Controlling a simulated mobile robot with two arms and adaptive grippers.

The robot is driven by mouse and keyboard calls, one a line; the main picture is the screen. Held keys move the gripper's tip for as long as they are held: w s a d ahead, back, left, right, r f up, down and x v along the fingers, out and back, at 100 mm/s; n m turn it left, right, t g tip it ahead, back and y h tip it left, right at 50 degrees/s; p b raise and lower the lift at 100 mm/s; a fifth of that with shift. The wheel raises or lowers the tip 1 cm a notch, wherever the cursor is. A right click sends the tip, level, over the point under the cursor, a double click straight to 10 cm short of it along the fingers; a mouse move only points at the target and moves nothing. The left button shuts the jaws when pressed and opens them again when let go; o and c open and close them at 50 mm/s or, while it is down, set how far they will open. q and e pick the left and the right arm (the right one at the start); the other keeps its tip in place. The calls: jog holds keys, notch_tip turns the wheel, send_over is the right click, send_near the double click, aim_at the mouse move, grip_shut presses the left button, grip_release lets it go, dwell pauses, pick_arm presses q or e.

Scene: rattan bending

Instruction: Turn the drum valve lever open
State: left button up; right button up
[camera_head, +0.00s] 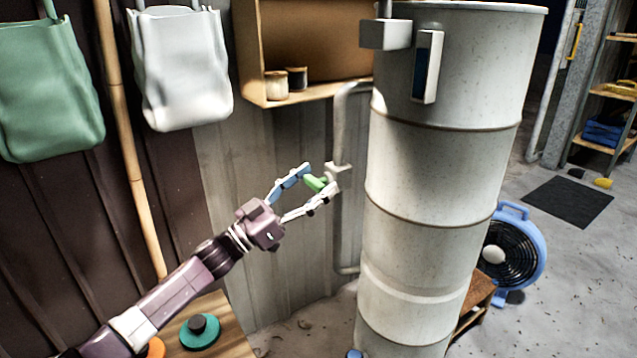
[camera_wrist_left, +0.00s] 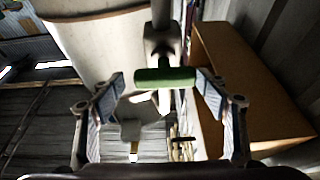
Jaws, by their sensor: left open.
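The green valve lever (camera_head: 315,183) sits on a pale valve fitting (camera_head: 337,172) on the pipe beside the tall drum (camera_head: 440,150). My left gripper (camera_head: 317,181) is open around the lever in the head view. In the left wrist view the green lever (camera_wrist_left: 165,77) lies crosswise between the two fingertips of my left gripper (camera_wrist_left: 163,88). Its ends are close to both fingertips; I cannot tell whether they touch. The valve body (camera_wrist_left: 162,42) shows just beyond the lever. My right gripper is in neither view.
A wooden wall shelf (camera_head: 310,93) with small pots hangs above the lever. A blue fan (camera_head: 515,250) stands right of the drum. Green and white bags (camera_head: 180,70) hang at the upper left. A wooden table (camera_head: 228,340) is below my left arm.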

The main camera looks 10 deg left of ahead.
pick_arm(q)
jog(key=shift+w, duration=0.1)
jog(key=shift+w, duration=0.15)
jog(key=shift+c, duration=0.6)
jog(key=shift+w+d, duration=0.1)
jog(key=shift+c, duration=1.3)
jog(key=shift+w, duration=0.1)
jog(key=c, duration=0.8)
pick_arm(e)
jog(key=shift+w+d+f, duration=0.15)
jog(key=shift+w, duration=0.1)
